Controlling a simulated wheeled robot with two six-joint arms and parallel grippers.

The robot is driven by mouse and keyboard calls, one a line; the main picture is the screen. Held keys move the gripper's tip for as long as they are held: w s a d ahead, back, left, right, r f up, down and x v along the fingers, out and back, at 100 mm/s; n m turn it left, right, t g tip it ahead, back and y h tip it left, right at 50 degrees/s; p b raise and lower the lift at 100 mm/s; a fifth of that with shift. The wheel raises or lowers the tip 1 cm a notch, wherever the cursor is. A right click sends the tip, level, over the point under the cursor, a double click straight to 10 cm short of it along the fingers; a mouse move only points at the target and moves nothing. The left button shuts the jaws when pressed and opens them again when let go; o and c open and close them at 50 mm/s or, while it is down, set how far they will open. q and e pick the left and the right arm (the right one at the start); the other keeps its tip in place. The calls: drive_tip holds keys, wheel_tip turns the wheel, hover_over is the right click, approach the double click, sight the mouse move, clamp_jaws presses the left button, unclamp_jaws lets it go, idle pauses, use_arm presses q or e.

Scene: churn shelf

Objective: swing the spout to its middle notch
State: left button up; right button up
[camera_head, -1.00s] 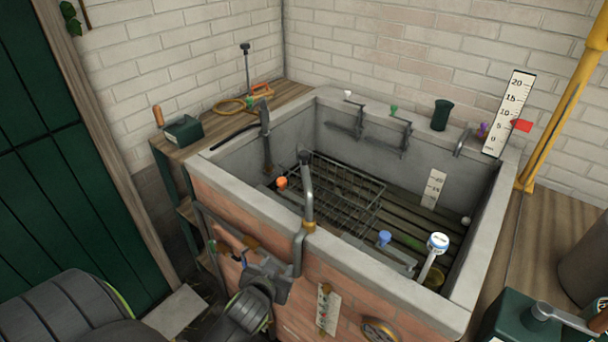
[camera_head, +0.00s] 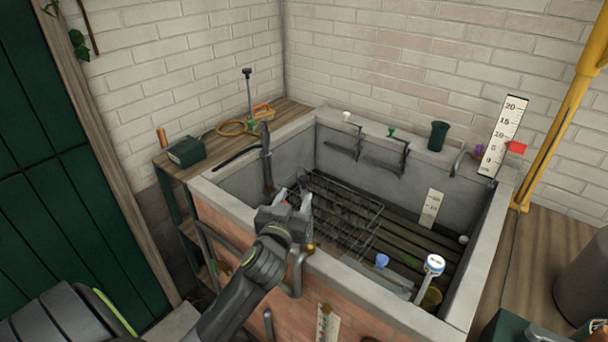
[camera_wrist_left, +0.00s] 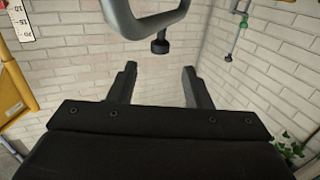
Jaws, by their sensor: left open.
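The spout is a grey bent pipe on the trough's front rim. In the head view my left gripper hides its upper part; its lower bend (camera_head: 298,272) and a brass collar (camera_head: 308,248) show. In the left wrist view the grey curved pipe (camera_wrist_left: 122,22) with a black end (camera_wrist_left: 160,46) lies beyond the fingertips, near the top of the picture. My left gripper (camera_head: 294,197) is open above the front rim, its fingers pointing into the trough. In the left wrist view the space between its fingers (camera_wrist_left: 158,82) is empty. My right gripper is out of view.
The concrete trough (camera_head: 395,293) holds a wire rack (camera_head: 345,215), a blue knob (camera_head: 382,261) and a white-topped dial (camera_head: 434,264). A black upright pipe (camera_head: 266,160) stands at its left rim. A wooden shelf (camera_head: 290,106) lies left, a yellow pipe (camera_head: 565,115) right.

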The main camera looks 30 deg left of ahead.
sight(303, 181)
use_arm(q)
drive_tip(key=p+x, duration=0.1)
drive_tip(key=x, duration=0.7)
drive_tip(key=shift+w+a, duration=0.1)
drive_tip(key=shift+w, duration=0.25)
drive_tip(key=shift+c, duration=0.3)
clamp_jaws()
